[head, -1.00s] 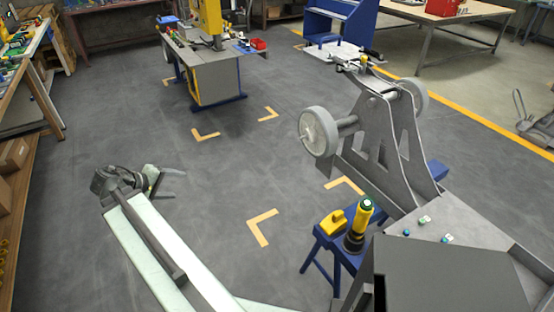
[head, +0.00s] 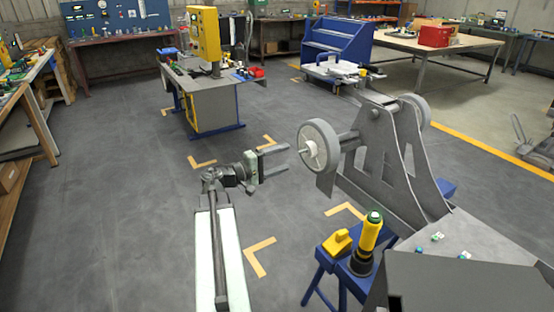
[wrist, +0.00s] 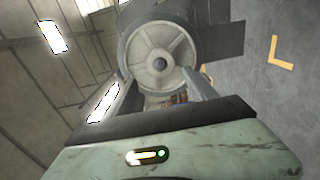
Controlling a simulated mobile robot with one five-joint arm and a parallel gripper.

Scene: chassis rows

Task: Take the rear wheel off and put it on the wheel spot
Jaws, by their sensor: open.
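The rear wheel (head: 318,146) is a grey disc with a pale hub, on an axle at the left side of the grey chassis (head: 380,150). My gripper (head: 288,162) is open and empty, just left of the wheel in the head view, its fingers pointing at it. A small gap shows between fingertips and wheel there. In the wrist view the wheel (wrist: 160,55) faces me above and between the two fingers (wrist: 158,90). A second wheel (head: 418,112) sits on the chassis's far side, partly hidden. I cannot tell which floor marking is the wheel spot.
A blue stand (head: 345,255) holds a yellow-and-black tool (head: 367,240) and a yellow block (head: 337,242), below and right of my gripper. Yellow corner marks (head: 260,255) lie on the open grey floor. A grey workstation (head: 212,105) stands behind.

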